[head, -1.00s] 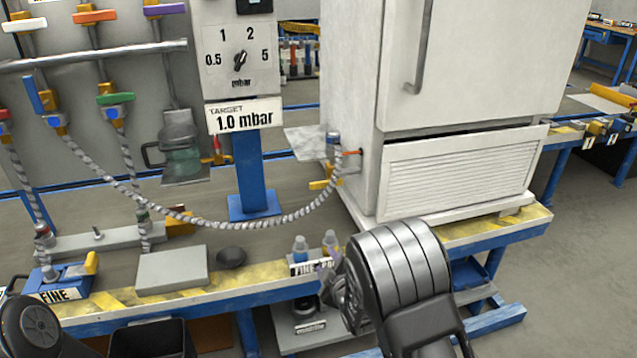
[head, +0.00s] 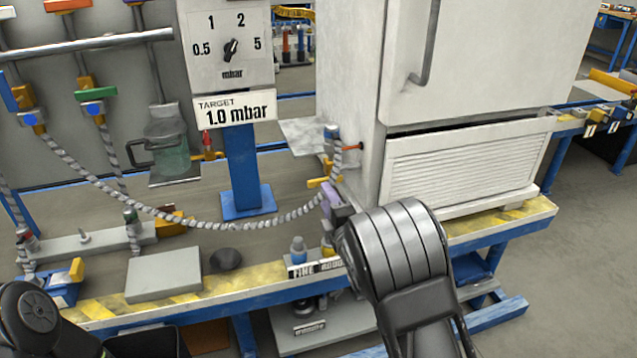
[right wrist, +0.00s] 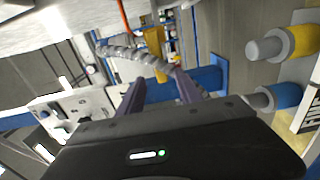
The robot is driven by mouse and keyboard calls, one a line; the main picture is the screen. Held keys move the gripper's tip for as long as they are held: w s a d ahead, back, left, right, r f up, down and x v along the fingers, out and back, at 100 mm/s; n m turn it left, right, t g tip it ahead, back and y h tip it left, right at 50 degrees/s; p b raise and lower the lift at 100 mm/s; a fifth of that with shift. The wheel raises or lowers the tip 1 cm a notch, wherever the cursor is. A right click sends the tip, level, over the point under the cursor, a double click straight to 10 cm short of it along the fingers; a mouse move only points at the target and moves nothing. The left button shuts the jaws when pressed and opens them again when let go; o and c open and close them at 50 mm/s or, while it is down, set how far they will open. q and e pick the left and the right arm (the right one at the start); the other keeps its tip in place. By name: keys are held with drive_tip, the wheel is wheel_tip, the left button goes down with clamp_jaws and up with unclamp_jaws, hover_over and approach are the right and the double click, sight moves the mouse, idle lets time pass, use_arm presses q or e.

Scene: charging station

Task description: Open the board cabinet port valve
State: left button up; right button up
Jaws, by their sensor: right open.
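The port valve's yellow handle (head: 318,182) sits low beside the white cabinet (head: 352,95), where a grey braided hose (head: 270,224) meets the cabinet's side. In the right wrist view the yellow handle (right wrist: 154,42) shows beyond my fingers, with the hose running beside it. My right gripper (head: 330,194) is just below the handle in the head view, its purple fingers partly hidden by my wrist. In the right wrist view the gripper (right wrist: 160,84) is open, with nothing clearly held between its fingers. I cannot tell whether a finger touches the valve. My left gripper is out of view.
A gauge panel (head: 228,45) on a blue post stands left of the cabinet. The grey block (head: 164,275) lies at the bench's front.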

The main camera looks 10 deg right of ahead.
sight(319, 182)
drive_tip(key=w, duration=0.7)
drive_tip(key=shift+w+a, duration=0.25)
drive_tip(key=shift+w, duration=0.15)
drive_tip(key=shift+c, duration=0.4)
clamp_jaws()
idle(0.7)
